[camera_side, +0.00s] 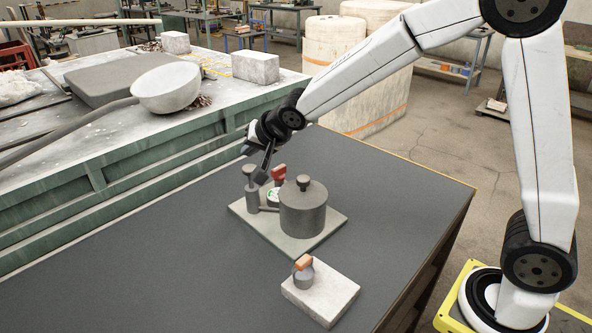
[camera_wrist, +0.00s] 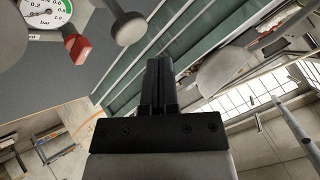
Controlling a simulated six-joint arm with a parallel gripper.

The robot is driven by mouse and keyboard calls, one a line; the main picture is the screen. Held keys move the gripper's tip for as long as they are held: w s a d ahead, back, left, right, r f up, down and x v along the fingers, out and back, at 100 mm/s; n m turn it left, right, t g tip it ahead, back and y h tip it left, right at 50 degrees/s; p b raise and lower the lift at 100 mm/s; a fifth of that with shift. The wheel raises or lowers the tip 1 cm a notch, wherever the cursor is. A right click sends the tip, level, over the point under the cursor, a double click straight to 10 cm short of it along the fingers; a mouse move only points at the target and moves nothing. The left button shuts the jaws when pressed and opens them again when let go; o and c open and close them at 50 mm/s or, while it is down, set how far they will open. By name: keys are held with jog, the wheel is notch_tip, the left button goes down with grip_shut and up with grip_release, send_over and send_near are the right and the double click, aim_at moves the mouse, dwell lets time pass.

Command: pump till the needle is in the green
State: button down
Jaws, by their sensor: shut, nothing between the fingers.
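The hand pump (camera_side: 250,190) stands upright on a pale base plate (camera_side: 322,233), with a round grey knob on top. The knob (camera_wrist: 128,28) also shows in the wrist view. My gripper (camera_side: 265,174) is shut and empty, just to the right of the knob in the side view; whether they touch is unclear. In the wrist view its fingers (camera_wrist: 159,82) are together. The gauge (camera_side: 272,197) is partly hidden in the side view. Its dial (camera_wrist: 44,12) is cut off by the wrist view's top edge; a green arc shows, but the needle's reading is unclear.
A lidded grey tank (camera_side: 303,210) and a red handle (camera_side: 279,173) stand beside the pump. A pale block (camera_side: 321,294) with an orange-topped grey piece (camera_side: 303,273) lies in front. A ladle (camera_side: 166,90) rests on the green bench. The dark table's left is clear.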

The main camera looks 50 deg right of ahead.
aim_at(252, 169)
jog(key=shift+f, duration=0.6)
dwell(2.2)
jog(key=shift+r, duration=2.45)
jog(key=s+d+f+n, duration=0.1)
jog(key=s+n, duration=0.2)
jog(key=s, duration=0.1)
jog(key=s+f+n, duration=0.1)
jog(key=s+n, duration=0.1)
jog(key=s, duration=0.2)
jog(key=s+d+f+n, duration=0.1)
jog(key=s+n, duration=0.2)
jog(key=s, duration=0.1)
jog(key=shift+d+f+n, duration=0.1)
jog(key=shift+d+n, duration=0.2)
jog(key=shift+d, duration=0.05)
jog(key=s+d+f+g, duration=0.1)
jog(key=s+f+g, duration=0.1)
jog(key=s+f, duration=0.1)
jog(key=s+d+f+g, duration=0.1)
jog(key=s+f+g, duration=0.1)
jog(key=s+f, duration=0.2)
jog(key=s+d+f+g, duration=0.1)
jog(key=s+f+g, duration=0.1)
jog(key=s, duration=0.3)
jog(key=shift+s+d+f+m+g+h, duration=0.1)
jog(key=shift+d+f+m+g+h, duration=0.1)
jog(key=shift+f, duration=0.15)
jog(key=shift+s+d+f+m+g+h, duration=0.1)
jog(key=shift+f+m+h, duration=0.1)
jog(key=shift+f, duration=0.1)
